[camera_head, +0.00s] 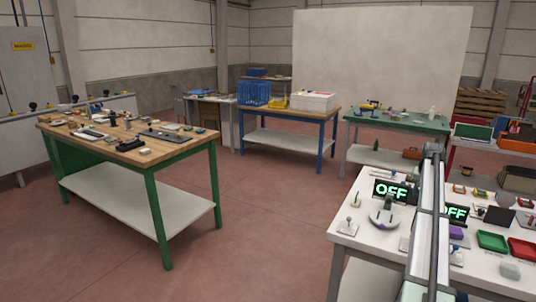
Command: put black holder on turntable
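A round grey disc (379,218) with a small upright dark part sits on the white table at the right; it may be the turntable, but it is too small to be sure. A black upright panel (498,216) stands farther right on the same table; I cannot tell whether it is the black holder. No other thing can be clearly told as the black holder. A grey upright arm-like structure crosses in front of this table and hides part of it. My gripper's fingers do not show.
The white table (345,227) also carries "OFF" displays (391,190), a green tray (493,241) and a red tray (523,248). A wooden-topped green-legged bench (180,151) with tools stands left. A blue-legged bench (300,116) stands behind. The reddish floor (265,215) between is clear.

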